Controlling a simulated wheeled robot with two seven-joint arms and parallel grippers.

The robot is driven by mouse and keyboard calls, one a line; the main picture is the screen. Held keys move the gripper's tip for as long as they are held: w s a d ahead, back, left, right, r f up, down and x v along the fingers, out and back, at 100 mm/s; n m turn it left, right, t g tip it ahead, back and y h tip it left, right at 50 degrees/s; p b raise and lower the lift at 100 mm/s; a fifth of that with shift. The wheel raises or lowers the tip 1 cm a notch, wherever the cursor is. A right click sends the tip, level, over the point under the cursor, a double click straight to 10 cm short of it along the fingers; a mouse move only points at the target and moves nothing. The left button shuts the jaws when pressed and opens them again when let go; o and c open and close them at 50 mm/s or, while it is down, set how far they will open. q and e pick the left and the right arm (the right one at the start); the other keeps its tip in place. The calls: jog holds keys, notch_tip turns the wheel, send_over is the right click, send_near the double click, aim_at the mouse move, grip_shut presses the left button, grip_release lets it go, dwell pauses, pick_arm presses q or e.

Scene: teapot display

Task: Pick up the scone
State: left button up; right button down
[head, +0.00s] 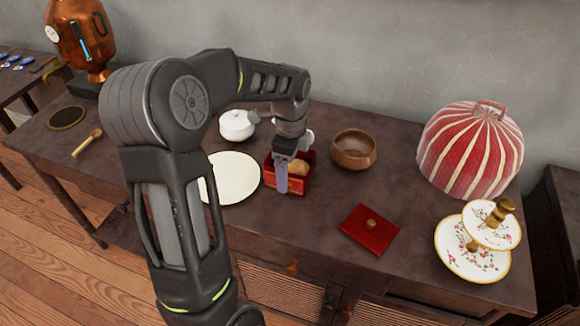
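The scone (299,168) is a small tan-brown lump inside a small red open box (289,188) at the middle of the dark wooden table. Part of it is hidden behind my gripper. My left gripper (284,176) points down at the box's left part, just left of the scone. Its finger overlaps the box's front wall in this view. I cannot tell whether it touches the scone or how far apart the fingers are. My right gripper is not in view.
A white plate (232,178) lies left of the box, a white teapot (236,126) behind it. A brown bowl (353,150) stands right. A red lid (369,230), striped cozy (472,150) and tiered floral stand (470,262) are further right. Bare table (400,190) lies between.

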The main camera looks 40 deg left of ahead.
pick_arm(q)
jog(key=shift+o, duration=1.1)
jog(key=shift+r, duration=0.1)
notch_tip(320, 180, up, 12)
jog(key=p, duration=0.1)
jog(key=shift+c, duration=0.6)
